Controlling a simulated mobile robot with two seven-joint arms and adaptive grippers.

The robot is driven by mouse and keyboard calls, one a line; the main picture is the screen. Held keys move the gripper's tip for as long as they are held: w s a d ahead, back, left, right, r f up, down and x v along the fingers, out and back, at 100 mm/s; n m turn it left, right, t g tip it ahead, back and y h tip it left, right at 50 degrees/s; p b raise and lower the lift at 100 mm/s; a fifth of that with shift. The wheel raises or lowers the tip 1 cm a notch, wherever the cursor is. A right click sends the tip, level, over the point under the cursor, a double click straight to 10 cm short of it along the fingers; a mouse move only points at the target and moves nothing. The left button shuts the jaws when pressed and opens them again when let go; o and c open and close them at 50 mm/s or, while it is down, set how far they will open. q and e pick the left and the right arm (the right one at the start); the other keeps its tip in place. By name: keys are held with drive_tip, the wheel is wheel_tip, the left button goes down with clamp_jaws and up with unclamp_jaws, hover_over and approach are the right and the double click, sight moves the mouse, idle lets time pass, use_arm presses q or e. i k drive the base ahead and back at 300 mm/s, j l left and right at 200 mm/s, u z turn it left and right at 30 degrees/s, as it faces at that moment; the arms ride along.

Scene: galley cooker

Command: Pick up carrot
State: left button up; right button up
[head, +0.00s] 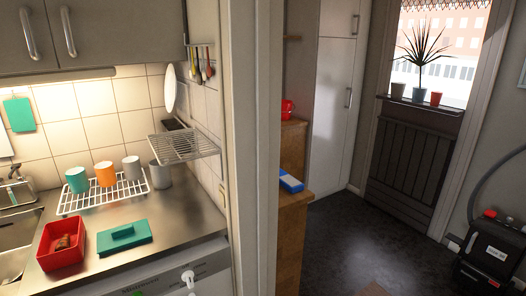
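A small orange-brown item (63,242) lies inside an open red square tub (76,257) on the metal counter at the lower left. It may be the carrot, but it is too small and dark to be sure. No other carrot shows. Neither of my grippers is in view.
A teal lidded box (124,238) sits right of the tub. Behind, a white wire rack (100,197) has several cups, with a grey container (160,176) beside it. A sink (14,245) is at left. A door frame (250,150) separates the counter from the open dark floor (345,235).

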sight(64, 242)
drive_tip(key=j+u, duration=0.1)
drive_tip(key=u, duration=0.35)
drive_tip(key=j+u, duration=0.15)
drive_tip(key=u, duration=0.3)
drive_tip(key=l+u, duration=0.1)
drive_tip(key=u, duration=0.15)
drive_tip(key=l+u, duration=0.1)
drive_tip(key=u, duration=0.15)
drive_tip(key=k, duration=0.05)
